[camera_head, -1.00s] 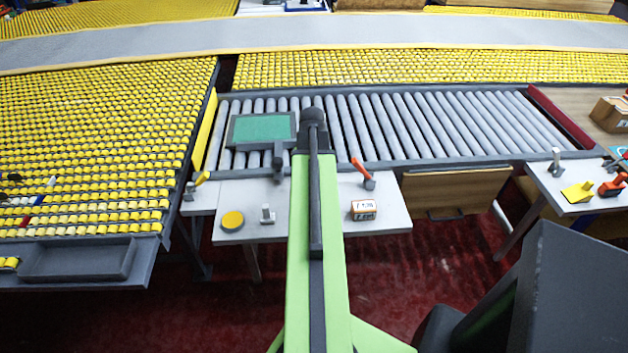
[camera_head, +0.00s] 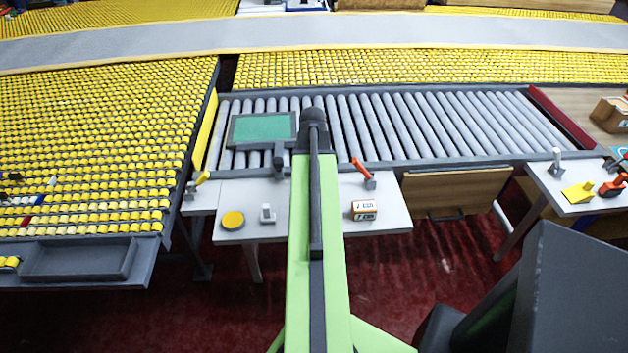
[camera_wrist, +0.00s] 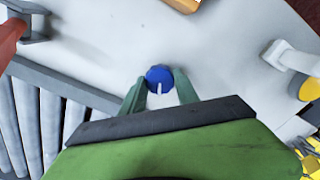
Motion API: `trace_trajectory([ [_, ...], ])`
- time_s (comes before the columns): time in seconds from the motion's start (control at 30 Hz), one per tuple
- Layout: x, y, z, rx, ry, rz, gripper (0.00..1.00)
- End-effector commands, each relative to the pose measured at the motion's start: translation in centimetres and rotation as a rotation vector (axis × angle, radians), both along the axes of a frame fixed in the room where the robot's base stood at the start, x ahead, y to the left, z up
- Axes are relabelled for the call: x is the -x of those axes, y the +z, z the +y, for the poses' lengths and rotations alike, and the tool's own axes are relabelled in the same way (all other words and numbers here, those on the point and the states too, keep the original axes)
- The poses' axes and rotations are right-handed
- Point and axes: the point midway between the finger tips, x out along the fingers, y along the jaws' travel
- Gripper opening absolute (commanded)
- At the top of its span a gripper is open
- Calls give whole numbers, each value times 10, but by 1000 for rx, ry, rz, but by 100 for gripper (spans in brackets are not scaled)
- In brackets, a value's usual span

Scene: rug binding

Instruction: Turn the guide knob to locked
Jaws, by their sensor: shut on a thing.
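The guide knob (camera_wrist: 159,75) is a small blue round knob with a white pointer line, seen in the wrist view on a pale table top. Its white line points down the picture, towards my wrist. My gripper (camera_wrist: 160,90) has its two green fingers on either side of the knob and is shut on it. No lock marking is readable around the knob. In the head view my own arm hides both the knob and the fingertips.
The pale table (camera_head: 300,229) also carries a red lever (camera_head: 362,171), a small labelled box (camera_head: 365,210), a white upright lever (camera_head: 267,213) and a yellow disc (camera_head: 232,220). A grey roller conveyor (camera_head: 440,125) with a green-faced panel (camera_head: 263,129) lies behind.

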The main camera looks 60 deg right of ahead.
Motion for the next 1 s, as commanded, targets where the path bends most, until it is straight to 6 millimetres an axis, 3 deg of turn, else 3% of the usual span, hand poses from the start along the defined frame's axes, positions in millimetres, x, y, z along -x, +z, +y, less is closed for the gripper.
trace_trajectory([
  [0.77,0,-1,2,-7,103,-1,0],
  [0.8,0,-1,2,-7,103,-1,40],
  [0.93,0,-1,2,-5,102,0,56],
  [1.0,0,0,1,-4,101,0,59],
])
